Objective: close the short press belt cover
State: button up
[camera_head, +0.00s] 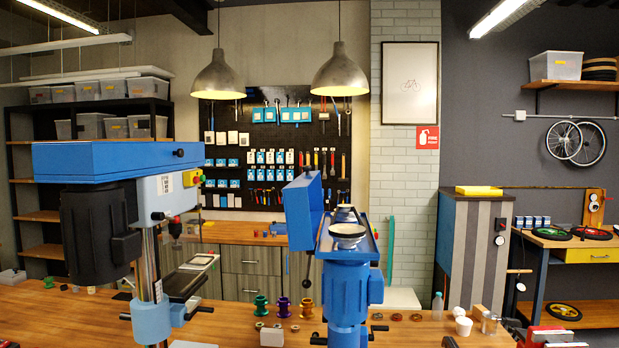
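The short drill press (345,290) stands on the wooden bench, right of centre. Its blue belt cover (303,212) is open and stands upright along the left side of the head. The open top shows a pale front pulley (348,231) and part of another pulley (345,208) behind it. A taller drill press (95,215) stands to the left, and its long blue belt cover (110,158) lies flat and closed on top. My gripper does not show in this view.
Small parts, a clear bottle (437,306) and a white cup (463,326) are to the right. The air above the open cover looks clear.

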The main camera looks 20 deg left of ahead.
aim_at(303, 197)
jog(key=z, duration=0.05)
jog(key=k, duration=0.4)
jog(key=u, duration=0.8)
jog(key=i, duration=0.5)
jog(key=u, duration=0.05)
